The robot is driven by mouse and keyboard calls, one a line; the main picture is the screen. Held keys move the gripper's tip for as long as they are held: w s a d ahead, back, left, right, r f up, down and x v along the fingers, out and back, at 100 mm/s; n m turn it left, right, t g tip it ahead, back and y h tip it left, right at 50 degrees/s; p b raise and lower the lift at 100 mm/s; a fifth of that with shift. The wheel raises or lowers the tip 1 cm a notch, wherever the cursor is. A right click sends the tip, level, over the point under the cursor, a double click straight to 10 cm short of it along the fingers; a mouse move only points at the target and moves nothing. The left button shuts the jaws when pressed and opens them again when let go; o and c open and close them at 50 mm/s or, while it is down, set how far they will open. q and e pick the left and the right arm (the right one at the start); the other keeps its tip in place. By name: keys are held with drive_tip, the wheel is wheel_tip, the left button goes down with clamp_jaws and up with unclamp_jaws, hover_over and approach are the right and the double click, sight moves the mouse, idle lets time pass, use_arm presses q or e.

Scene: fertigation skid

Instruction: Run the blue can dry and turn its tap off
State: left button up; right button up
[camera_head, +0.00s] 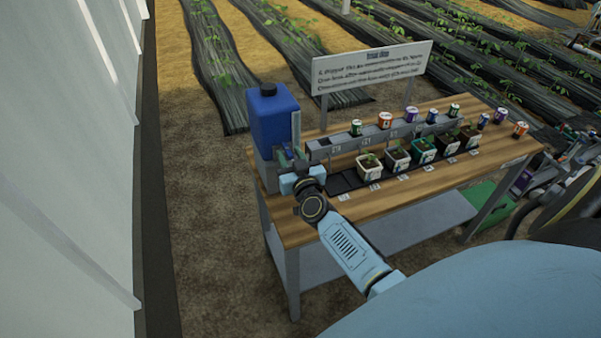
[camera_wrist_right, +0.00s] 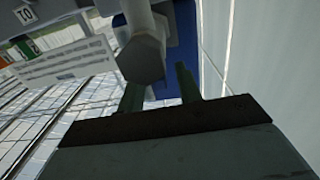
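The blue can (camera_head: 273,118) stands upright on a grey stand at the left end of the wooden bench (camera_head: 400,205). A pale upright strip (camera_head: 296,128) stands beside it. My right gripper (camera_head: 290,157) is at the can's lower front and hides the tap there in the head view. In the right wrist view, its two green fingers (camera_wrist_right: 160,90) are apart. A grey hexagonal part (camera_wrist_right: 141,60), perhaps of the tap, shows close to the left finger, with blue can surface (camera_wrist_right: 182,50) behind. I cannot tell whether they touch. My left gripper is out of view.
A grey rail (camera_head: 322,153) with several small coloured cans runs along the bench from the blue can. Potted seedlings (camera_head: 397,160) stand in a black tray before it. A sign (camera_head: 370,68) stands behind. A white wall (camera_head: 65,170) is at left.

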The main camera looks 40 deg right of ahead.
drive_tip(key=v, duration=1)
drive_tip(key=shift+s+p, duration=0.3)
drive_tip(key=shift+p, duration=0.05)
drive_tip(key=shift+r, duration=0.1)
